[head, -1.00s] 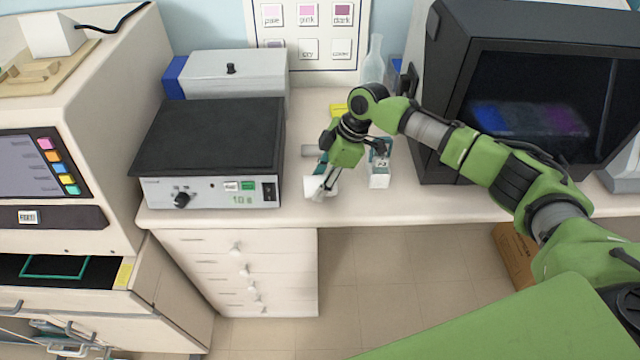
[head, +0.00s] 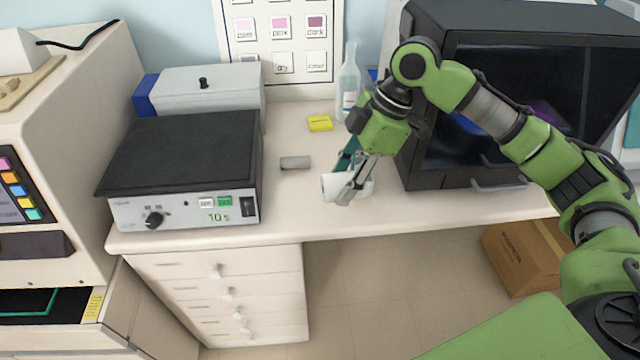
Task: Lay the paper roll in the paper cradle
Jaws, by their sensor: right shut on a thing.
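My right gripper (head: 348,186) reaches down over the bench and is shut on the white paper roll (head: 328,187), whose round end faces front left. A white piece with a teal upright part (head: 348,152) stands just behind the fingers and is largely covered by them; it looks like the paper cradle. I cannot tell whether the roll touches it. A small grey tube (head: 295,162) lies on the bench left of the gripper. My left gripper is not in view.
A black-topped device (head: 180,165) stands left on the bench (head: 290,215). A dark-windowed cabinet (head: 480,120) is close on the right. A clear bottle (head: 348,85) and a yellow pad (head: 320,123) stand behind. The bench around the grey tube is clear.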

